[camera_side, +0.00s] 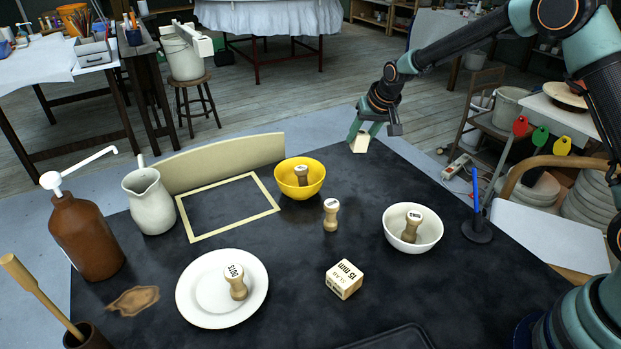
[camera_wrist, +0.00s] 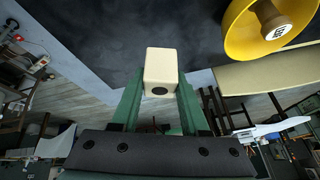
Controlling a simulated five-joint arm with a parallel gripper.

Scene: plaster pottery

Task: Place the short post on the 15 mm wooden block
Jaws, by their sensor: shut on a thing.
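My gripper (camera_side: 362,138) is shut on a short, pale, square-sided post (camera_side: 360,145), held near the far edge of the dark table. In the wrist view the post (camera_wrist: 160,68) sits between the green fingers, with a dark round hole or spot on the end facing the camera. The 15 mm wooden block (camera_side: 344,280) rests on the table at the front, right of the white plate, with black lettering on it. Its top is clear. The block is well apart from my gripper and is not seen in the wrist view.
A yellow bowl (camera_side: 313,188) and a white bowl (camera_side: 432,239) each hold a stamp. Another stamp (camera_side: 331,214) stands between the bowls and the block. A plate (camera_side: 192,304) holds a stamp. A blue-rod stand (camera_side: 476,215) is at right. A dark tray (camera_side: 400,338) lies in front.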

